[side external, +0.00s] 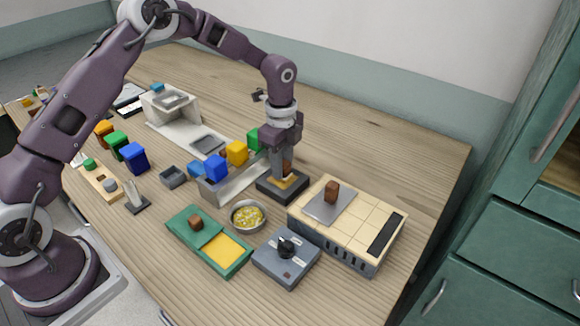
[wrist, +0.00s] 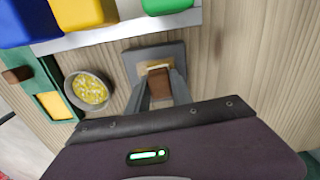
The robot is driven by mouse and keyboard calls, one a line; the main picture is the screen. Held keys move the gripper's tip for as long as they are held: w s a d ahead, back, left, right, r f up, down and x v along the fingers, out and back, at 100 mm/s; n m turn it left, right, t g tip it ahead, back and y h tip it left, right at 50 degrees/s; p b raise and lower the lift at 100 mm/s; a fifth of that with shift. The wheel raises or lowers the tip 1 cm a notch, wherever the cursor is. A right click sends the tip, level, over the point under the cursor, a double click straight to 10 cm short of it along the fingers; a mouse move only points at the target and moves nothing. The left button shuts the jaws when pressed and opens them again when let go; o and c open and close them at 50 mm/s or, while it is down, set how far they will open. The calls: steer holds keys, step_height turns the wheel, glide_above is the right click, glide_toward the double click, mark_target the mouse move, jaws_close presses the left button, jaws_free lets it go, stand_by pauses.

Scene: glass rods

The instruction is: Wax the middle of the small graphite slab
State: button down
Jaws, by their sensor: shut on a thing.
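A dark grey square slab (side external: 268,190), which looks like the small graphite slab, lies flat on the table. It also shows in the wrist view (wrist: 133,62). My gripper (side external: 286,170) points down over it, shut on a brown block (wrist: 159,84). A tan pad (wrist: 151,67) shows under the block, over the middle of the slab. I cannot tell whether the pad touches the slab. The fingers hide part of both. A green case (side external: 183,227) with a brown knob (side external: 196,222) shows a yellow area (side external: 224,249). A metal bowl (side external: 248,217) holds yellow bits.
Right of the slab stands a tan-tiled unit (side external: 365,214) bearing a grey plate with a brown knob (side external: 332,193). A grey dial box (side external: 286,258) is in front. A pale rack (side external: 238,183) with coloured blocks stands close behind-left. The back-right table is bare.

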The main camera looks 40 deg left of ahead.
steer(key=shift+a, duration=1.6)
steer(key=shift+d, duration=3.45)
steer(key=shift+s+d, duration=0.1)
steer(key=shift+s, duration=0.45)
steer(key=shift+a, duration=3.15)
steer(key=shift+d, duration=3.05)
step_height(320, 180, up, 8)
steer(key=shift+d, duration=0.1)
